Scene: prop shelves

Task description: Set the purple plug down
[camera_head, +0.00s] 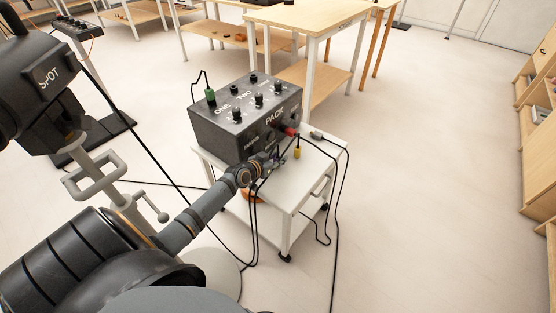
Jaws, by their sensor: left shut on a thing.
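My left gripper (275,160) reaches in from the left, in front of the dark PACK box (227,131) and over the white trolley top (275,195). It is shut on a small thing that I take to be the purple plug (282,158). The plug is mostly hidden by the fingers and too small to make out clearly. I cannot tell whether it touches the trolley top. My right gripper is not in view.
A green plug (210,95) stands in the box top, and a red plug (291,131) is at its front. A yellow plug (297,153) is near the trolley top. Black cables (343,185) hang off the trolley. The right side of the trolley top is partly clear.

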